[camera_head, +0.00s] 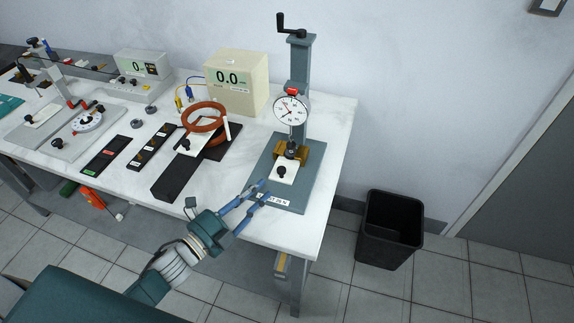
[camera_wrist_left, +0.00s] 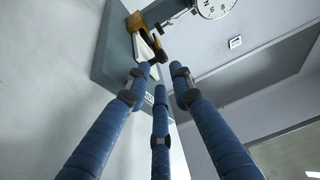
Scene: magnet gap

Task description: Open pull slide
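A white slide plate (camera_head: 286,174) with a black knob (camera_head: 281,171) sticks out toward the front from a brass-coloured block (camera_head: 293,152) on the grey-blue base (camera_head: 305,190) of a gauge stand. My left gripper (camera_head: 264,190) is open and empty, with its blue fingers spread over the front left of that base, in front of the knob and apart from it. In the left wrist view, the gripper's fingers (camera_wrist_left: 160,76) point toward the white slide (camera_wrist_left: 144,42) and the brass block (camera_wrist_left: 160,12). The right gripper is not in view.
A round dial gauge (camera_head: 291,110) hangs on the stand's column (camera_head: 299,70) above the block. A black bin (camera_head: 390,230) stands on the floor at right.

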